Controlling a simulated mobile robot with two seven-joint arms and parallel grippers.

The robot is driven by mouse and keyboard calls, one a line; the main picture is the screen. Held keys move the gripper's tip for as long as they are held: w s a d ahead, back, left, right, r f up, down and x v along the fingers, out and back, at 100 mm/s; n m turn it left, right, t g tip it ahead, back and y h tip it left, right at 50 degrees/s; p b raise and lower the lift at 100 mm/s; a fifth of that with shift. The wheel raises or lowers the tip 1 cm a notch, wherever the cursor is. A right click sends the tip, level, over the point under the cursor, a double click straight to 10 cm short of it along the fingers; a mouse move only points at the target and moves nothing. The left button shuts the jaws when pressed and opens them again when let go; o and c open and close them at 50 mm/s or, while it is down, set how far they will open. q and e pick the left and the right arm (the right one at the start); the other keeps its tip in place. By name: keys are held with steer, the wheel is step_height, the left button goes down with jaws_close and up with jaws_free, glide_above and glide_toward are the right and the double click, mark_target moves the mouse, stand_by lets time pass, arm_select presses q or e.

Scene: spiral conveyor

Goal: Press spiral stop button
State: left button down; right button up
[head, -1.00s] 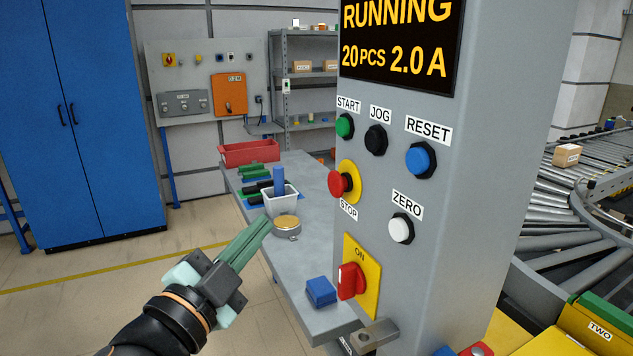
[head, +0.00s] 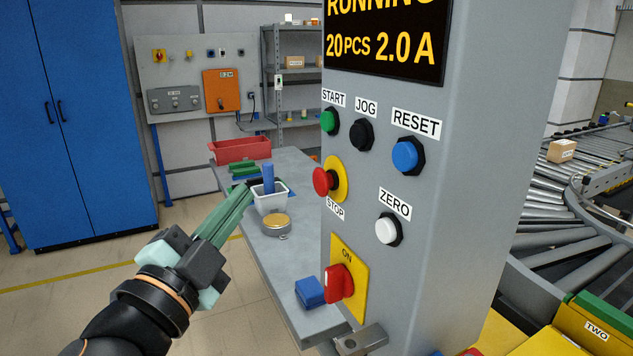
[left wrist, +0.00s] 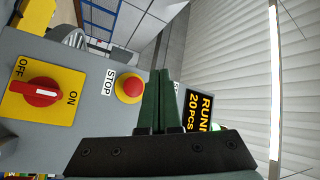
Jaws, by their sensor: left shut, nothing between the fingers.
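The red stop button (head: 322,181) sits on a yellow collar on the grey control panel (head: 455,200), with a STOP label below it. It also shows in the left wrist view (left wrist: 131,87), left of my fingers. The panel display (head: 390,42) reads RUNNING, 20 PCS, 2.0 A. My left gripper (head: 243,192) is shut and empty, left of the button and apart from it in the head view. Its green fingertips also show in the left wrist view (left wrist: 158,75). My right gripper is not in view.
Green start (head: 330,121), black jog (head: 361,134), blue reset (head: 408,155) and white zero (head: 388,229) buttons surround the stop button. A red rotary switch (head: 339,284) is below. A grey table (head: 300,255) with a white bin (head: 270,203) stands behind my gripper. Rollers (head: 560,210) lie right.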

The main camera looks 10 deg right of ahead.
mark_target(313, 175)
arm_select(q)
steer(key=w+d, duration=0.2)
steer(key=d, duration=0.5)
steer(key=shift+w+d, duration=0.1)
stand_by(2.0)
steer(key=shift+w+d, duration=0.1)
steer(key=shift+d, duration=0.2)
steer(key=shift+w+d, duration=0.2)
steer(key=shift+d, duration=0.3)
stand_by(0.6)
steer(key=shift+a, duration=0.15)
stand_by(0.3)
steer(key=shift+s+a, duration=0.3)
steer(key=shift+a, duration=0.45)
steer(key=shift+a, duration=0.1)
steer(key=a, duration=0.1)
steer(key=s+a, duration=0.1)
steer(key=a, duration=0.2)
steer(key=shift+s+a, duration=0.3)
